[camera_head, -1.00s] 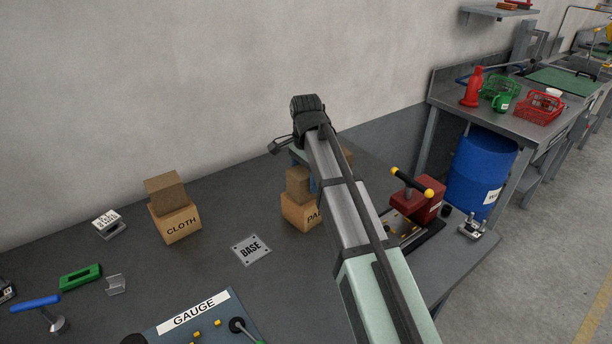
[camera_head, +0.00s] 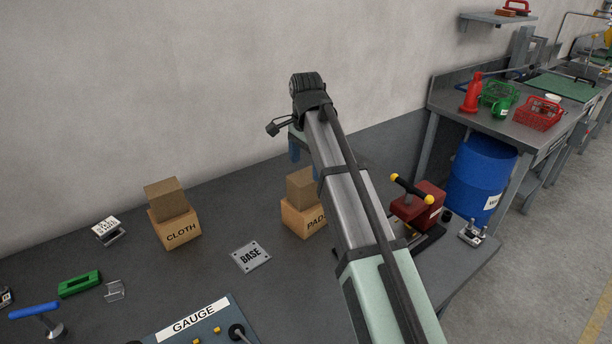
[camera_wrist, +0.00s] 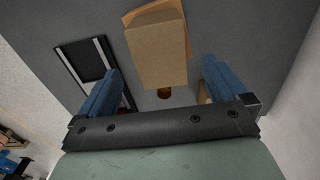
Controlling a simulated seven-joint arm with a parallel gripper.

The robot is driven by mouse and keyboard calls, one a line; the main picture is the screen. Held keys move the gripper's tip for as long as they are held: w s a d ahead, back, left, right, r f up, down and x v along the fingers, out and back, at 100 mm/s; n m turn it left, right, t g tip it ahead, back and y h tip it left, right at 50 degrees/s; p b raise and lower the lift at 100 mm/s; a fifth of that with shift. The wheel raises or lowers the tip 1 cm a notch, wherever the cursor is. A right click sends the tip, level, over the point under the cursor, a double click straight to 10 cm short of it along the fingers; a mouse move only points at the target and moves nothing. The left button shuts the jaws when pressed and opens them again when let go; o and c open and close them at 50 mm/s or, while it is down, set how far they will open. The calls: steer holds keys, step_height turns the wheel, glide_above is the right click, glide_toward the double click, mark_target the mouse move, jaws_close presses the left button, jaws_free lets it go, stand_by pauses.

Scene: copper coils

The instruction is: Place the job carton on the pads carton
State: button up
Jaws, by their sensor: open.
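A plain brown carton (camera_head: 301,187) rests on top of the pads carton (camera_head: 300,220), partly behind my arm. The pads carton's label is partly covered by my arm. Another plain carton (camera_head: 166,198) sits on the cloth carton (camera_head: 177,232), set slightly askew. No job label shows on either upper carton. My gripper (camera_head: 296,152) is open and empty above the carton on the pads carton. In the wrist view my blue fingers stand apart, and that upper carton (camera_wrist: 158,55) shows beyond and between them, with an edge of the pads carton (camera_wrist: 138,14) behind it.
A base plate (camera_head: 251,256) lies between the two stacks. A gauge panel (camera_head: 205,318), green block (camera_head: 80,283) and blue-handled tool (camera_head: 36,308) are at the front left. A red clamp device (camera_head: 418,203) stands right of my arm. The wall is close behind.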

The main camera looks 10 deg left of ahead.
steer(key=shift+r, duration=2.75)
